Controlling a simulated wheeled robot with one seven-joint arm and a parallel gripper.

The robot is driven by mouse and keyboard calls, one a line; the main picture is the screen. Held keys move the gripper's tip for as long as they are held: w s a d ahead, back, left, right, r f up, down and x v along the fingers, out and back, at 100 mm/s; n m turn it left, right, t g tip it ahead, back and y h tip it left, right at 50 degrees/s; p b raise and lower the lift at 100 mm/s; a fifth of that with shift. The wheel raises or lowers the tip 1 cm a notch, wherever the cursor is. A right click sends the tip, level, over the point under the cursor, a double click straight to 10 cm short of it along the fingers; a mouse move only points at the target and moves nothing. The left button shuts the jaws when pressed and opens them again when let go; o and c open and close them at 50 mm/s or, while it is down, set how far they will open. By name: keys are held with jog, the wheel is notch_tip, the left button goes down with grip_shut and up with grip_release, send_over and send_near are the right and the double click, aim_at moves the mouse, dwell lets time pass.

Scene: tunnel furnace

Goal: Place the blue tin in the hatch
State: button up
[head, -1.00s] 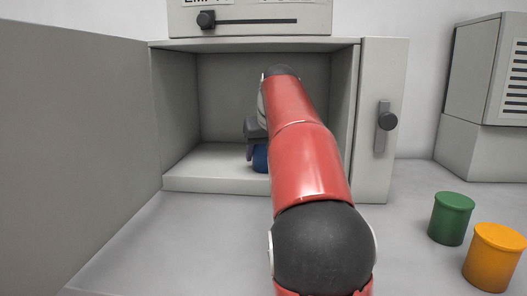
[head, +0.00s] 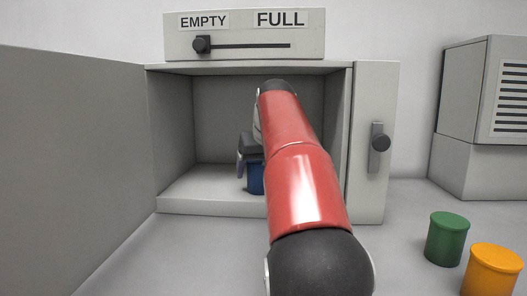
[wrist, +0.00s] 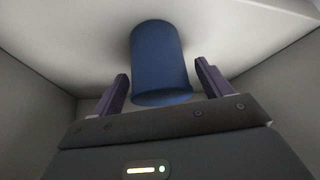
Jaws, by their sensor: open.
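The blue tin (head: 256,178) stands on the floor of the open hatch (head: 190,203), partly hidden behind my red arm in the head view. In the wrist view the blue tin (wrist: 160,62) is between and just beyond the two fingers, with a visible gap on each side. My gripper (wrist: 162,84) is open around the tin's near side and does not appear to touch it. In the head view my gripper (head: 241,163) shows only in part, inside the hatch at the tin's left.
The hatch door (head: 70,150) stands wide open at the left. A slider (head: 202,44) above the hatch sits at the EMPTY end. A latch handle (head: 380,143) is on the right frame. A green tin (head: 447,240) and an orange tin (head: 493,272) stand on the counter at right.

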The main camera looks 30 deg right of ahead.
jog(key=v, duration=1)
jog(key=shift+s, duration=0.15)
